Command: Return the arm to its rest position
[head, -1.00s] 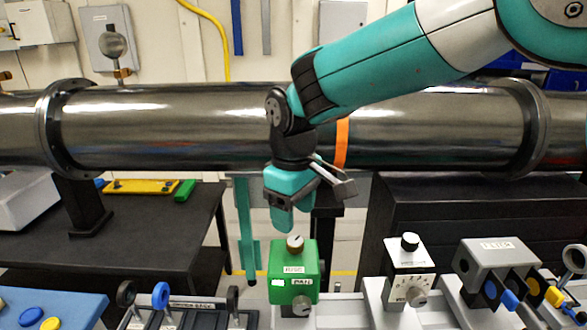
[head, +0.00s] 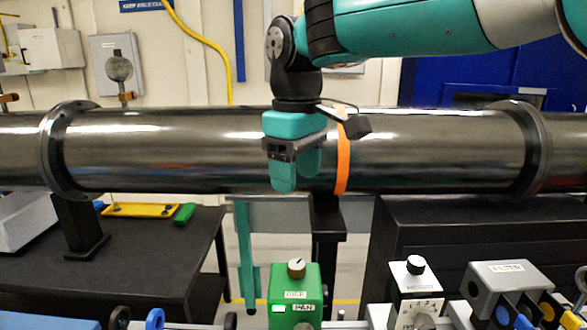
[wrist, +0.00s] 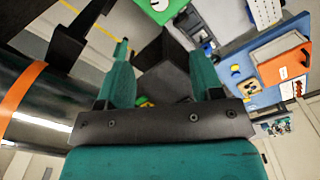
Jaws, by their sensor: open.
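My teal arm comes in from the upper right in the head view. My gripper (head: 297,180) points down, in front of the long metal pipe (head: 220,140) and left of its orange band (head: 343,160). It is above the green box with a knob (head: 296,300) and clear of it. In the wrist view my gripper (wrist: 165,75) shows two teal fingers spread apart with nothing held between them. The green box also shows at the top of the wrist view (wrist: 160,8).
The pipe runs across the whole head view behind my gripper. A white knobbed box (head: 415,290) and a grey box (head: 497,280) stand at the lower right. A black table (head: 140,250) is at the left. Wall boxes and a yellow hose (head: 200,50) are behind.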

